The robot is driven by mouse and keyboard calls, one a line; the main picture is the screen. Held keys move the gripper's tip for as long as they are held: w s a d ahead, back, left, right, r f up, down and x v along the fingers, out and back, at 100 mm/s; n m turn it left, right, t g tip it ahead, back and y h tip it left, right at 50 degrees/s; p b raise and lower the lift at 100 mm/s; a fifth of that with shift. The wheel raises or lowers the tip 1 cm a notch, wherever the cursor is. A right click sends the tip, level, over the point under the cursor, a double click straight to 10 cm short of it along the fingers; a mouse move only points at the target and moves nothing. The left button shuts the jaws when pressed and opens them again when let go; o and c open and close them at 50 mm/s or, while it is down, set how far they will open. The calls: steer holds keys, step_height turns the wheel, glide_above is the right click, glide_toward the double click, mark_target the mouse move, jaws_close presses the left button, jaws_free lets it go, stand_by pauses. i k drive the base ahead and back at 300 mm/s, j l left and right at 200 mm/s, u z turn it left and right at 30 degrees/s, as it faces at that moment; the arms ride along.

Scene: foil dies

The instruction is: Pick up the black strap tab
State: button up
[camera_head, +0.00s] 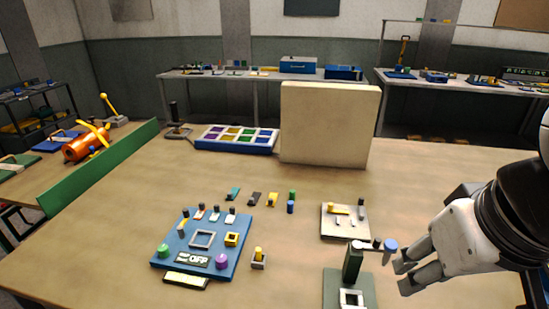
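A small dark tab (255,198) lies on the wooden table, between a teal tab (233,194) and a yellow tab (272,199). It looks like the black strap tab, but it is too small to be sure.
A blue panel (203,245) with switches and knobs lies left of centre. A yellow-topped peg (258,257) stands beside it. A beige plate (345,222) with small parts lies right of centre. A cream block (328,125) and a tray of coloured squares (237,138) stand behind.

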mark_target(253, 200)
steer(key=i+j+z, duration=0.1)
steer(key=j+z, duration=0.3)
steer(key=j, duration=1.75)
